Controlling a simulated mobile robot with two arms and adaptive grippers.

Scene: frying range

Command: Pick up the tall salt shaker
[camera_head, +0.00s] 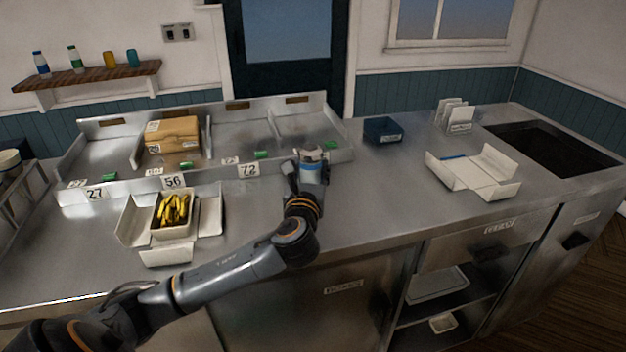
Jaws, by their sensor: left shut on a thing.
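The tall salt shaker (312,157), pale with a blue band, shows at the front edge of the metal rack, near the middle of the view. My left gripper (307,176) is shut on it, and the fingers and wrist hide its lower part. It looks about upright. I cannot tell whether its base touches the counter. My right gripper is not in view.
The metal rack (92,196) with number cards holds a brown box (172,134). An open carton (182,252) with yellow food lies left of my arm. An empty open carton (474,173) and a dark blue box (382,130) are to the right. The counter between is clear.

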